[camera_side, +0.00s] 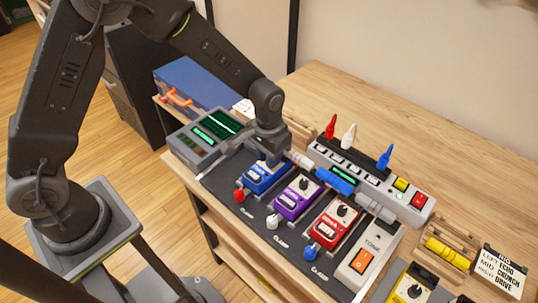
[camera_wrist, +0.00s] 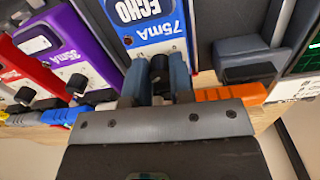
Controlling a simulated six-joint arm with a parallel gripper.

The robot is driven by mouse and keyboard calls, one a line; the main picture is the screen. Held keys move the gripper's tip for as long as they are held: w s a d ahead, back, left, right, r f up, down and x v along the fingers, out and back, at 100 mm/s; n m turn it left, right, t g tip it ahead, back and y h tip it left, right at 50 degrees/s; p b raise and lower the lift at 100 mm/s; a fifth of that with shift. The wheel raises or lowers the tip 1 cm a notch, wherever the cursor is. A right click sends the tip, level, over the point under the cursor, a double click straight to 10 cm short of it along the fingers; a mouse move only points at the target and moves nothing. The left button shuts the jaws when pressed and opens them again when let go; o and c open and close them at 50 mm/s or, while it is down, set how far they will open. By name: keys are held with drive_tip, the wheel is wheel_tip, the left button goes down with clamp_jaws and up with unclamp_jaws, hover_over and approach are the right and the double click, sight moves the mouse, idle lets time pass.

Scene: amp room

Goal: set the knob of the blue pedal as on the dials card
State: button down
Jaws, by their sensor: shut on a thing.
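The blue pedal (camera_side: 262,180) sits at the left end of the row on the dark board, below my gripper (camera_side: 268,148). In the wrist view the blue pedal (camera_wrist: 150,30) shows the words ECHO and 75mA. There my gripper (camera_wrist: 161,80) has its two fingers on either side of the pedal's dark knob (camera_wrist: 159,66) and is shut on it. The knob's pointer cannot be read, and in the side view my wrist hides the knob. A white card (camera_side: 243,106) lies behind my wrist, mostly covered; I cannot tell whether it is the dials card.
A purple pedal (camera_side: 297,197) and a red pedal (camera_side: 334,224) stand to the right. Behind them is a power strip (camera_side: 370,180) with coloured plugs. A yellow pedal (camera_side: 411,290) and a label card (camera_side: 502,272) are at the lower right. A screened device (camera_side: 205,138) stands left.

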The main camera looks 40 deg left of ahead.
drive_tip(key=n, duration=0.6)
drive_tip(key=shift+d, duration=0.1)
drive_tip(key=n, duration=0.5)
drive_tip(key=shift+n, duration=0.4)
drive_tip(key=c, duration=1)
unclamp_jaws()
drive_tip(key=shift+w, duration=0.1)
drive_tip(key=shift+d, duration=0.1)
drive_tip(key=shift+r, duration=0.1)
